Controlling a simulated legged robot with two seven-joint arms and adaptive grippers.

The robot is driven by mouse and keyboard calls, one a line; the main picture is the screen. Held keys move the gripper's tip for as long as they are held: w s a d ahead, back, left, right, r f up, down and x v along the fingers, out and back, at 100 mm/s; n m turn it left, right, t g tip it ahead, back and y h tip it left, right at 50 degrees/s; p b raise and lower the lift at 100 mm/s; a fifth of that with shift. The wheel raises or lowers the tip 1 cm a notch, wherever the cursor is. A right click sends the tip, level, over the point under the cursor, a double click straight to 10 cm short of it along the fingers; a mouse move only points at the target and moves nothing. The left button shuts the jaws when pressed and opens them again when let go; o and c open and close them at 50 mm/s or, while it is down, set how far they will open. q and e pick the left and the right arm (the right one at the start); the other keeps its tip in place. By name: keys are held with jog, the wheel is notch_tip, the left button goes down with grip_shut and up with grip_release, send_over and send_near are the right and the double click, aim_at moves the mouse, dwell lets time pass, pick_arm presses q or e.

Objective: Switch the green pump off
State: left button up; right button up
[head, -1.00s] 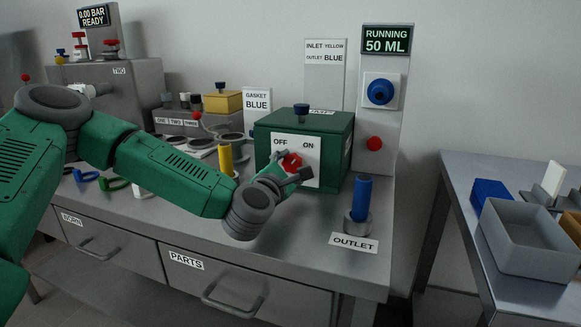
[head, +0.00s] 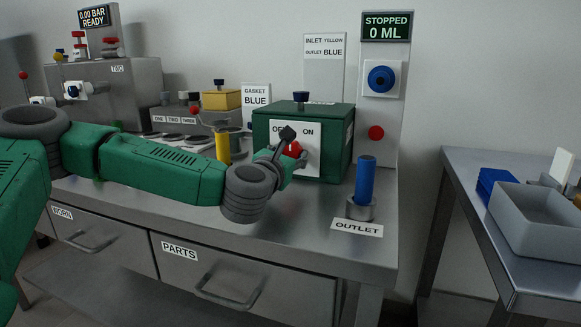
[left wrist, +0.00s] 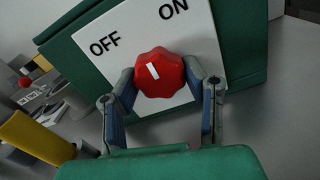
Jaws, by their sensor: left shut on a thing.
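The green pump (head: 330,120) is a green box on the bench, with a white OFF/ON plate on its front. Its red knob (head: 293,149) also shows in the left wrist view (left wrist: 168,82); the knob's white mark points up-left, toward the OFF side. My left gripper (head: 285,150) is shut on the red knob, one finger on each side of it. The arm hides part of the plate. The display (head: 386,26) behind the pump reads "STOPPED 0 ML". My right gripper is not in view.
A blue post (head: 365,182) stands in a grey socket at the OUTLET label (head: 356,227). A yellow post (head: 222,145) stands left of the pump. A side table (head: 480,200) at right holds a grey bin (head: 540,222). The bench front by the PARTS drawer is clear.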

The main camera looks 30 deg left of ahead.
pick_arm(q)
jog(key=n+b, duration=0.1)
jog(key=n, duration=0.1)
jog(key=f+n+b, duration=0.1)
jog(key=b, duration=0.1)
jog(key=shift+f+n, duration=0.2)
jog(key=shift+n, duration=0.2)
jog(key=shift+d+r+n+b, duration=0.1)
jog(key=shift+r+n+b, duration=0.1)
jog(key=shift+n+b, duration=1.35)
jog(key=o, duration=1.1)
jog(key=shift+w+r+n, duration=0.1)
jog(key=shift+n, duration=0.15)
jog(key=shift+r, duration=0.15)
jog(key=shift+s, duration=0.35)
jog(key=v, duration=1.1)
jog(key=shift+s, duration=0.1)
